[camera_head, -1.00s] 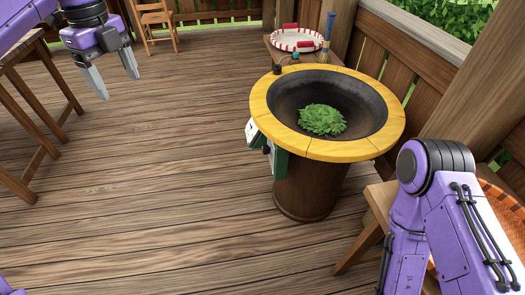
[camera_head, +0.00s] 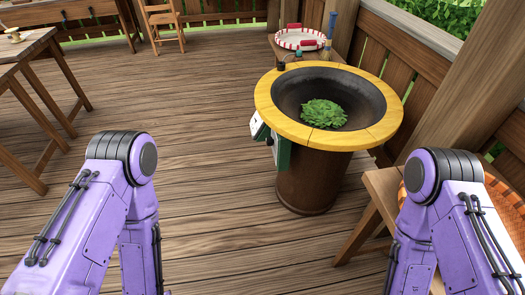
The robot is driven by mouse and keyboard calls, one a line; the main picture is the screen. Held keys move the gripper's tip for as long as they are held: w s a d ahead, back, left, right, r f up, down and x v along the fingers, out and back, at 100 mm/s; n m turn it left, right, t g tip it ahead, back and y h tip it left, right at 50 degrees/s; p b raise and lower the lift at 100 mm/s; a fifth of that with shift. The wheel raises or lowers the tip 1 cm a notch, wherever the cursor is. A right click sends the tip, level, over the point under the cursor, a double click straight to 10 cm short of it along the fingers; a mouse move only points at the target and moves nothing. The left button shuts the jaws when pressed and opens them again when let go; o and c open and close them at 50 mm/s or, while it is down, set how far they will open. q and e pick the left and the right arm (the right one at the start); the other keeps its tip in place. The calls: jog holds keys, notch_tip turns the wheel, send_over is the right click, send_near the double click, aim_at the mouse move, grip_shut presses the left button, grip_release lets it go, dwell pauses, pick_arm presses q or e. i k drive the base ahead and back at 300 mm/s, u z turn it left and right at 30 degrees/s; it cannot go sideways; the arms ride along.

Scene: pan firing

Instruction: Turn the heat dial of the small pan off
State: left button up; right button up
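The pan (camera_head: 345,96) is a dark, wide bowl set in a yellow ring (camera_head: 270,112) on a brown barrel-like stand (camera_head: 306,182). A pile of green leaves (camera_head: 324,113) lies in it. On the left side of the stand is a green panel (camera_head: 282,152) with a white plate (camera_head: 258,127); a small dark part shows there, too small to tell its setting. My left and right arms show at the lower left and lower right, bent at the elbows. Both grippers are out of view. Neither visible arm part touches the pan stand.
A wooden table (camera_head: 386,190) with an orange woven basket (camera_head: 505,208) stands at the right. A red-and-white tray (camera_head: 300,39) and a blue-handled brush (camera_head: 330,25) are behind the pan. Wooden tables stand at the left. The floor left of the pan is clear.

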aim_at(270, 142)
jog(key=u, duration=0.55)
jog(key=i, duration=1.15)
jog(key=z, duration=0.7)
